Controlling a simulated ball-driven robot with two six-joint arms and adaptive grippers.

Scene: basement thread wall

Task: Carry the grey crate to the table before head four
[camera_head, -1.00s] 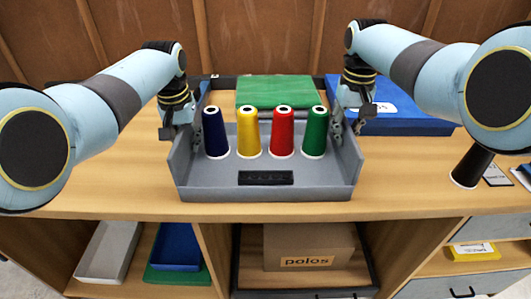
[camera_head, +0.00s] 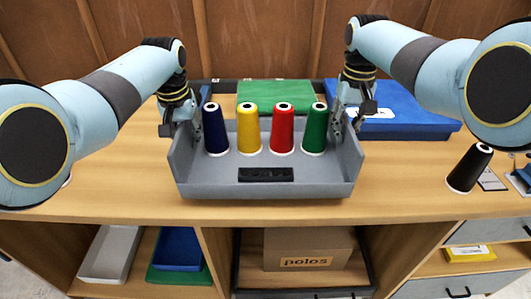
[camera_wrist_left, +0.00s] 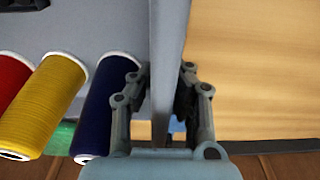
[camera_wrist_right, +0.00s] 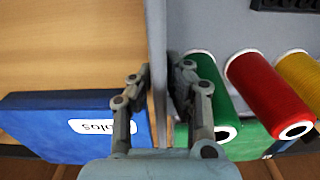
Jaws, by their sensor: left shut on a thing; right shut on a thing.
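The grey crate (camera_head: 265,189) is in the middle of the head view, over the wooden table. It holds four upright thread cones in a row: navy (camera_head: 215,130), yellow (camera_head: 249,130), red (camera_head: 282,130) and green (camera_head: 316,130). My left gripper (camera_head: 182,128) is shut on the crate's left wall, which shows between its fingers in the left wrist view (camera_wrist_left: 166,70). My right gripper (camera_head: 347,122) is shut on the right wall, seen in the right wrist view (camera_wrist_right: 157,60). I cannot tell whether the crate is clear of the tabletop.
A green box (camera_head: 275,92) lies behind the crate and a blue box (camera_head: 400,122) behind it to the right. A dark cone (camera_head: 469,168) stands at the right. Below are shelves with a cardboard box (camera_head: 309,248). The tabletop left of the crate is mostly free.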

